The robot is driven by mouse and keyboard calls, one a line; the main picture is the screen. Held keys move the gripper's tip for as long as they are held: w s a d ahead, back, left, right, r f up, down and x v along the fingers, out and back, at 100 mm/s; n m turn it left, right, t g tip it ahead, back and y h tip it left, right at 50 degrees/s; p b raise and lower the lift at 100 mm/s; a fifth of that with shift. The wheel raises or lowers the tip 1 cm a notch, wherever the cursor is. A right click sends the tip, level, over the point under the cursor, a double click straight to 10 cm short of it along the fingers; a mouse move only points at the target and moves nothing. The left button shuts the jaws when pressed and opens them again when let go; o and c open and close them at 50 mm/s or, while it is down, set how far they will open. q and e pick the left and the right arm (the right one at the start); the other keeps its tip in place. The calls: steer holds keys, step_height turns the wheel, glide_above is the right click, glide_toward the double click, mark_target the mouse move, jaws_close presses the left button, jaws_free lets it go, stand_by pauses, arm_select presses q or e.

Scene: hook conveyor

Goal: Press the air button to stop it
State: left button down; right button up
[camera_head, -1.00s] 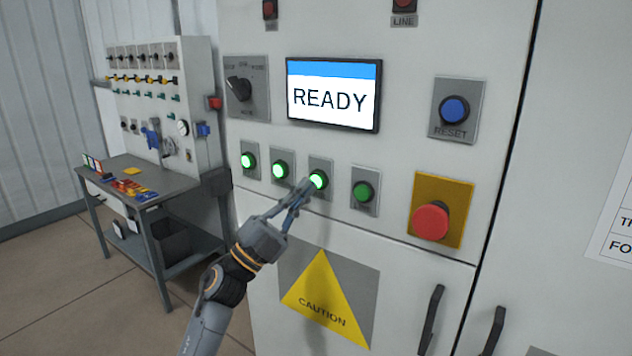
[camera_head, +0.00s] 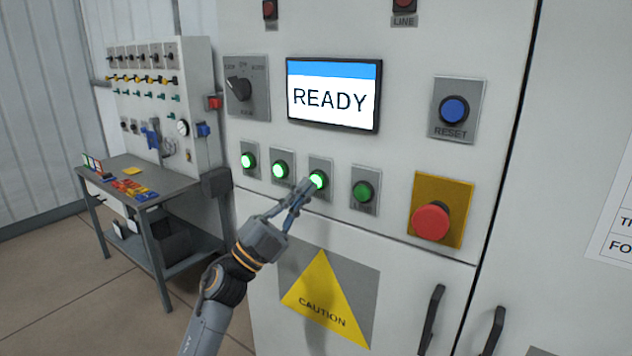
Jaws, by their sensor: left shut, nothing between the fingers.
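A row of green buttons runs across the white control cabinet (camera_head: 400,60). The first button (camera_head: 248,161), the second button (camera_head: 280,170) and the third button (camera_head: 318,179) glow bright green. The fourth button (camera_head: 363,191) is dark green and unlit. I cannot read which label says air; the label under the third button is hidden by my gripper. My left gripper (camera_head: 308,186) is shut and empty, its fingertips at the lower left edge of the third button. I cannot tell whether they touch it. My right gripper is not in view.
A screen (camera_head: 333,97) reads READY above the buttons. A rotary switch (camera_head: 240,88) is at left, a blue RESET button (camera_head: 454,110) and a red emergency stop (camera_head: 431,221) at right. A grey workbench (camera_head: 165,184) and valve panel (camera_head: 150,100) stand to the left.

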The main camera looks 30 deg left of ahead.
arm_select(q)
steer(key=shift+w, duration=0.35)
steer(key=shift+w, duration=0.4)
stand_by(0.6)
stand_by(0.3)
steer(key=shift+s, duration=0.85)
steer(key=s, duration=0.5)
steer(key=shift+a, duration=0.2)
stand_by(0.5)
